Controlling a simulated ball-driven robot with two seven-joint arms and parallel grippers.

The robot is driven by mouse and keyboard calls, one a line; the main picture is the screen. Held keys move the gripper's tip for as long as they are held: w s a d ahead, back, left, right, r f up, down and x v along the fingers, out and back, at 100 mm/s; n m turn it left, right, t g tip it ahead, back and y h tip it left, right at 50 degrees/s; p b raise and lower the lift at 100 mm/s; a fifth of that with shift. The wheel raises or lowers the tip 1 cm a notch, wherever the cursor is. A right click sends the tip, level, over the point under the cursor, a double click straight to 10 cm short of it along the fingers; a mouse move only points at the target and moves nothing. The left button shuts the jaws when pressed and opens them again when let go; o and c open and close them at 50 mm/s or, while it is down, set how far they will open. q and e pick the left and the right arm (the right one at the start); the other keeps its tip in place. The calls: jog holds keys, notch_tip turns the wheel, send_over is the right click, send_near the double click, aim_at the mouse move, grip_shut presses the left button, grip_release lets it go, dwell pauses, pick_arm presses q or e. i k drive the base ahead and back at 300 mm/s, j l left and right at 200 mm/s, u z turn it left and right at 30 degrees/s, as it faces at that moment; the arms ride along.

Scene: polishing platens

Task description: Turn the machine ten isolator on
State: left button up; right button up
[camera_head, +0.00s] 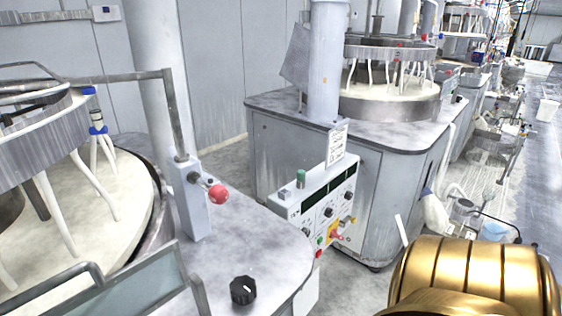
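A white control panel (318,213) with knobs and buttons stands at the centre, at the end of the near grey machine. On its lower right is a red rotary switch on a yellow plate (336,237), which looks like an isolator. Its handle position is too small to tell. A green cylindrical part (300,179) stands on the panel's top edge. A white label sheet (336,144) is above the panel; its text is unreadable, so I cannot tell the machine's number. Neither gripper shows in the view.
A near platen machine (245,232) fills the left, with a red ball-ended lever (217,194) and a black knob (243,290). Another platen machine (385,185) stands behind the panel. Hoses, a blue bowl (494,231) and clutter line the right; open floor (545,190) runs along the far right.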

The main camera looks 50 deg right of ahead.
aim_at(333, 233)
jog(key=z, duration=2)
jog(key=i+l+u, duration=0.1)
jog(key=l, duration=0.25)
jog(key=i+l, duration=0.25)
jog(key=l, duration=0.15)
jog(key=i+l+u, duration=0.15)
jog(key=l, duration=0.2)
jog(key=i+l+u, duration=0.1)
jog(key=l, duration=0.3)
jog(key=i+l, duration=0.2)
jog(key=l, duration=0.2)
jog(key=i+l+u, duration=0.15)
jog(key=l, duration=0.25)
jog(key=l+u, duration=0.1)
jog(key=l, duration=0.3)
jog(key=i+l, duration=0.15)
jog(key=l, duration=0.3)
jog(key=j+u, duration=0.05)
